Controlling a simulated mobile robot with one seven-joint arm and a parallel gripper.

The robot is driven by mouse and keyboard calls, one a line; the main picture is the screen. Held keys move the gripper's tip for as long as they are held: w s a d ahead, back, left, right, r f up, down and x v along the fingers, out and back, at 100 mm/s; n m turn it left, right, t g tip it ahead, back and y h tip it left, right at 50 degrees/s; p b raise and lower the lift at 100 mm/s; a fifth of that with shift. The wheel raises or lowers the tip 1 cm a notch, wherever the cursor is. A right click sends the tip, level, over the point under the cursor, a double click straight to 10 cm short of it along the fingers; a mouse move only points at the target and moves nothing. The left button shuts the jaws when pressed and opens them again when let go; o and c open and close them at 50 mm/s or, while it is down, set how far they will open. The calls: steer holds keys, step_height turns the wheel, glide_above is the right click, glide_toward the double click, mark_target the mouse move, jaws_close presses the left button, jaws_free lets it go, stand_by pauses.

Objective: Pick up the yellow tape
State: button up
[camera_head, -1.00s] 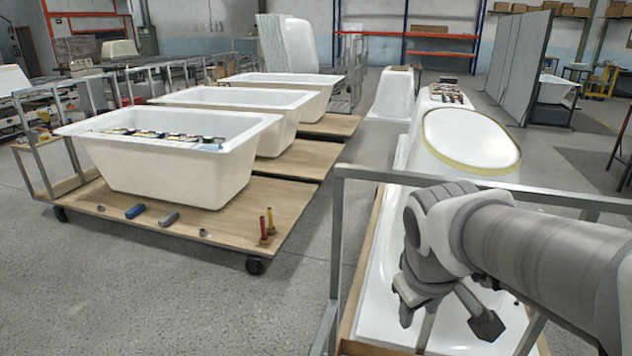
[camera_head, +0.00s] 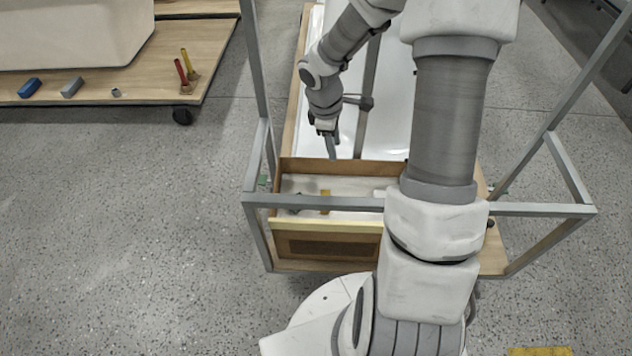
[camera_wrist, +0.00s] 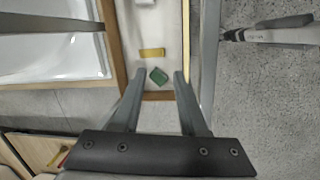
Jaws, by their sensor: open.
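The yellow tape is probably the small flat yellow strip (camera_head: 325,201) inside an open wooden box (camera_head: 335,165) on the cart. The strip also shows in the wrist view (camera_wrist: 152,53), lying flat, beyond my fingertips. A small dark green piece (camera_wrist: 158,76) lies beside it in the box and appears between my fingers. My gripper (camera_head: 330,146) is open and empty. It hangs above the bathtub side of the box and is apart from the strip. In the wrist view my two fingers (camera_wrist: 159,74) are spread wide.
A grey metal rail (camera_head: 330,203) crosses above the box, with upright frame posts beside it. A white bathtub shell (camera_head: 390,110) lies behind the box. A white piece (camera_wrist: 145,3) is at the box's far end. A wooden cart (camera_head: 130,85) stands left.

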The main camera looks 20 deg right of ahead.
steer(key=w+f+b, duration=0.1)
steer(key=f+b, duration=0.1)
steer(key=f, duration=0.7)
steer(key=w+f+n+y+b, duration=0.1)
steer(key=f+b, duration=0.2)
steer(key=f, duration=0.6)
steer(key=w+f+n+y+b, duration=0.1)
steer(key=f+b, duration=0.1)
steer(key=f, duration=0.7)
steer(key=shift+a+f+b, duration=0.3)
steer(key=shift+f+b, duration=0.1)
steer(key=f+b, duration=0.1)
steer(key=f, duration=0.1)
steer(key=f+b, duration=0.1)
steer(key=f, duration=0.2)
steer(key=shift+w+d+f+b, duration=0.1)
steer(key=shift+d+f+b, duration=0.1)
steer(key=shift+b, duration=0.1)
steer(key=shift+r, duration=0.1)
jaws_close()
